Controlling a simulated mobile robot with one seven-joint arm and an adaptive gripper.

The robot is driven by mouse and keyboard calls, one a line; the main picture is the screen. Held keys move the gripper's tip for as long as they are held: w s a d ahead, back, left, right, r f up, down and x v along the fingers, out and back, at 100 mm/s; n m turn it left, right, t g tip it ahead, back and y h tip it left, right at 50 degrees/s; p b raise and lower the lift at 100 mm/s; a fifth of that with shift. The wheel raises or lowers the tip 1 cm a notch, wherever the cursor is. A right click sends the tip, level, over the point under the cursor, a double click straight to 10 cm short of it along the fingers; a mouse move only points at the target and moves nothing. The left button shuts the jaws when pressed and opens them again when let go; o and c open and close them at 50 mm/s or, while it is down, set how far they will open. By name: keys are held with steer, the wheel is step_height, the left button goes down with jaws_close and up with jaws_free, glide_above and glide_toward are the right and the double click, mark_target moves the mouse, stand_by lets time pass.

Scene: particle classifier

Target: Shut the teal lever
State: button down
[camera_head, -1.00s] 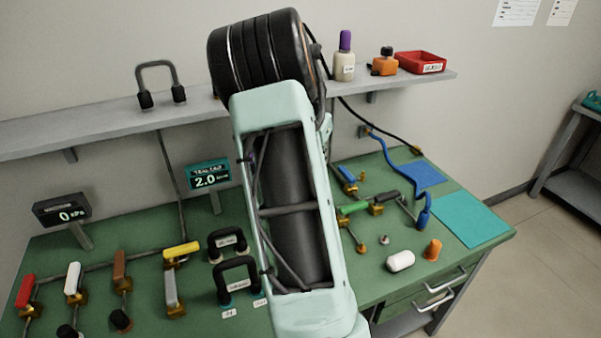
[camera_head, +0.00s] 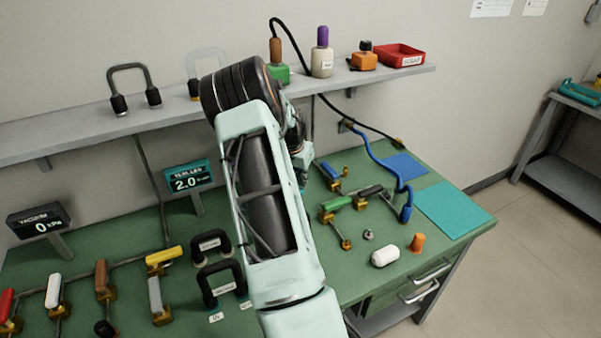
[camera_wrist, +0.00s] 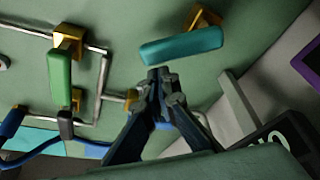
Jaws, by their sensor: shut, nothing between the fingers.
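The teal lever (camera_wrist: 182,45) shows in the wrist view as a teal bar on a brass valve body (camera_wrist: 206,17), over the green bench top. My gripper (camera_wrist: 160,73) is shut and empty. Its fingertips are just below the left part of the teal bar in the picture. I cannot tell whether they touch it. In the head view my arm covers the middle of the bench, and I cannot make out the teal lever there.
A green lever (camera_wrist: 60,82) with grey pipes stands left of my gripper in the wrist view. The teal-framed display (camera_head: 188,181) reads 2.0. Several coloured levers line the left of the bench, near black handles (camera_head: 222,285). A teal mat (camera_head: 455,210) lies clear at right.

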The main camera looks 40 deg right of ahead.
steer(key=shift+d+f, duration=0.15)
steer(key=shift+f, duration=0.1)
steer(key=shift+s+a+m, duration=0.15)
steer(key=shift+a+m, duration=0.2)
steer(key=shift+m, duration=0.15)
steer(key=a+m, duration=0.1)
steer(key=a+m+g+b, duration=0.1)
steer(key=m, duration=0.1)
steer(key=shift+s+a+m, duration=0.15)
steer(key=shift+s+m, duration=0.15)
steer(key=shift+s, duration=0.1)
steer(key=shift+s+a+b, duration=0.1)
steer(key=shift+a+b, duration=0.45)
steer(key=shift+a, duration=0.35)
steer(key=v, duration=1.2)
steer(key=shift+w, duration=0.2)
